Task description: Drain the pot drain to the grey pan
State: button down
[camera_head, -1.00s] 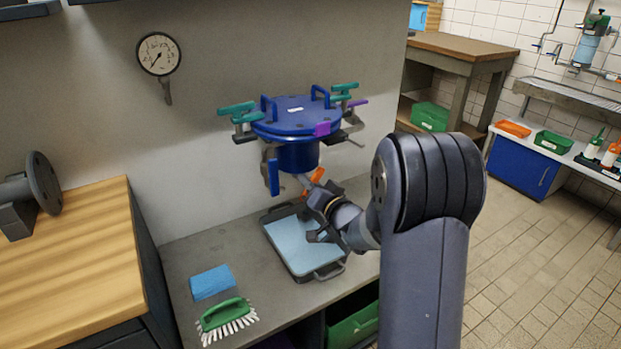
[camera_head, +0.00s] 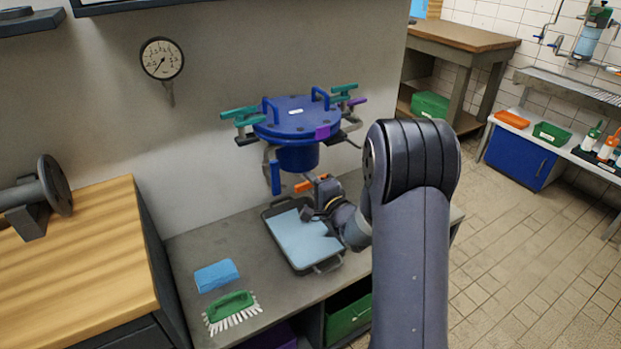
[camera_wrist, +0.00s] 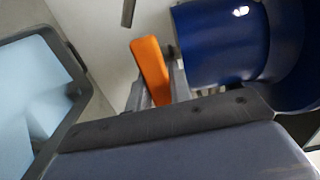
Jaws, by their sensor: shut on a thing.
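The blue pot (camera_head: 297,155) with a bolted lid hangs at the wall, with teal-handled clamps around its rim. Its drain valve has an orange handle (camera_head: 304,186) below the pot. In the wrist view the orange handle (camera_wrist: 152,70) stands between my fingers, beside the blue pot body (camera_wrist: 215,45). My gripper (camera_head: 317,192) is shut on this handle; the fingertips are partly hidden in the head view. The grey pan (camera_head: 329,265) sits on the counter below. It shows a flat light-blue surface inside; I cannot tell whether this is liquid.
A blue sponge (camera_head: 217,275) and a green brush (camera_head: 231,307) lie left of the pan on the grey counter (camera_head: 205,245). A pressure gauge (camera_head: 161,59) is on the wall. A wooden worktop (camera_head: 80,255) stands at left. The tiled floor at right is clear.

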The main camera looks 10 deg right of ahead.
jog(key=shift+m+p, duration=0.35)
jog(key=shift+m, duration=0.85)
jog(key=c, duration=2.2)
grip_release()
jog(key=c, duration=2.2)
grip_release()
jog(key=c, duration=1.3)
grip_release()
jog(key=shift+c, duration=0.2)
jog(key=shift+o, duration=0.5)
jog(key=shift+r, duration=0.1)
jog(key=shift+w+r, duration=0.1)
